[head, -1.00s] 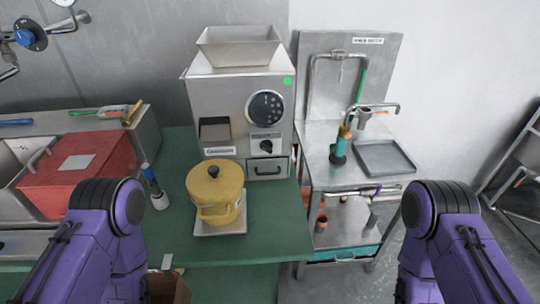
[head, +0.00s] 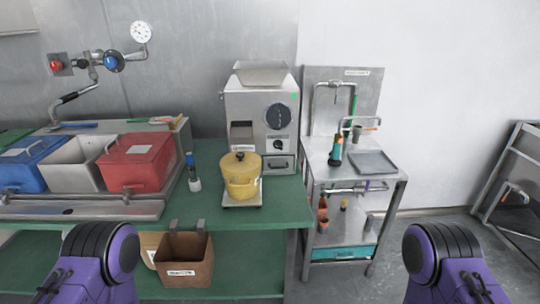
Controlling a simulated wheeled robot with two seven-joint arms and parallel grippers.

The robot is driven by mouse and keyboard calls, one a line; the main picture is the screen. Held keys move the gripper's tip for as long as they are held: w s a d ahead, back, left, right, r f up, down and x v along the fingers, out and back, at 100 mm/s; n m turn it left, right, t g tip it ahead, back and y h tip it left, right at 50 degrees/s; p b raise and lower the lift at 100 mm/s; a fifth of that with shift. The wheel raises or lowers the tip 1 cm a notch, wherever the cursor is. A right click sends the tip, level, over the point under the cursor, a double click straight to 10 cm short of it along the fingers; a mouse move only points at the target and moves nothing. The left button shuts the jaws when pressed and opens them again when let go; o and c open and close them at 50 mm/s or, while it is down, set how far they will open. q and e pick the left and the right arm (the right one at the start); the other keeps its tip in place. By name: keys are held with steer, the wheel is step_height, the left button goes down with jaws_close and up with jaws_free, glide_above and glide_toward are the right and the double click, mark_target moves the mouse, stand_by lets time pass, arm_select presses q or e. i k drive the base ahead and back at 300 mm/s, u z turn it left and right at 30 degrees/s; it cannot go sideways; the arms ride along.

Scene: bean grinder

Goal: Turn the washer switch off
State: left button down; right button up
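A steel grinder machine (head: 262,130) stands on the green table, with a round dark dial (head: 278,117) and a smaller black knob (head: 278,144) on its front. To its right is a steel wash stand (head: 352,172) with a labelled back panel (head: 340,88), pipes and a tap. The panel's label is too small to read. I cannot make out which part is the washer switch. Neither gripper shows; only my purple arm links are at the bottom left and bottom right, apart from everything.
A yellow pot (head: 241,176) sits before the grinder. Blue, white and red bins (head: 138,162) stand at left under wall pipes with a red knob (head: 56,65), a blue knob (head: 114,61) and a gauge. A brown box (head: 184,262) is below.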

mark_target(278, 144)
steer(key=u, duration=1.3)
steer(key=i, duration=0.75)
steer(key=z, duration=0.45)
